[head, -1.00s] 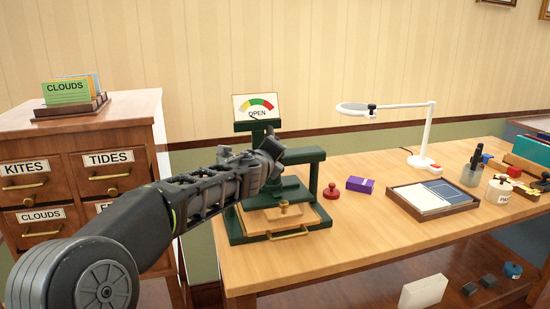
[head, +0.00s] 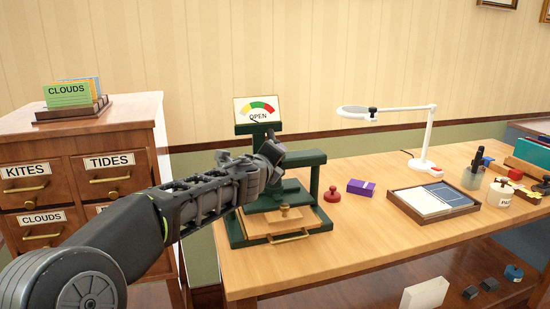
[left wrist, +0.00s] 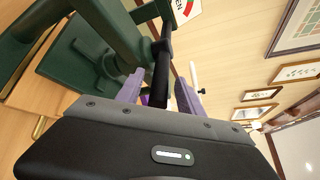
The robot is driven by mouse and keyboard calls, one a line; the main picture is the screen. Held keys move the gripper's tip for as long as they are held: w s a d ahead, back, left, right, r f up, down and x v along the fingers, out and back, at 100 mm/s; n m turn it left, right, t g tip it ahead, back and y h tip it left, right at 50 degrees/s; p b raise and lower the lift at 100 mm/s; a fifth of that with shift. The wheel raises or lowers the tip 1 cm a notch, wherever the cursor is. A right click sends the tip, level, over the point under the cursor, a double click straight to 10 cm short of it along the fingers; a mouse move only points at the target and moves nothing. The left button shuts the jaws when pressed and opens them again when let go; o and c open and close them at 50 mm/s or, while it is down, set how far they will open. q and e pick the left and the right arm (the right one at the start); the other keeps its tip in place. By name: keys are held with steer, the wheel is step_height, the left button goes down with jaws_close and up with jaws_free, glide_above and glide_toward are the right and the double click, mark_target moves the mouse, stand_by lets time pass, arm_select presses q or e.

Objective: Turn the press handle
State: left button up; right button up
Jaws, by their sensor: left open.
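The green book press (head: 243,229) stands on the left end of the wooden desk, with a gauge sign (head: 257,109) reading OPEN above it. The gauge needle points to the left. My left gripper (head: 274,153) is at the top of the press, in front of its upright and crossbeam. In the left wrist view, the open purple fingers (left wrist: 158,92) stand on either side of a dark bar (left wrist: 162,70), which looks like the press handle. I cannot tell whether they touch it. In the head view my gripper hides most of the handle. My right gripper is not in view.
A red stamp (head: 332,195) and a purple box (head: 361,187) lie right of the press. Further right are a tray (head: 408,210) and a white lamp (head: 427,140). A drawer cabinet (head: 85,135) stands left. The desk front is clear.

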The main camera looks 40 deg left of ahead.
arm_select(q)
steer(key=v, duration=0.6)
steer(key=shift+s+p, duration=0.2)
steer(key=shift+p, duration=0.2)
steer(key=shift+d, duration=0.1)
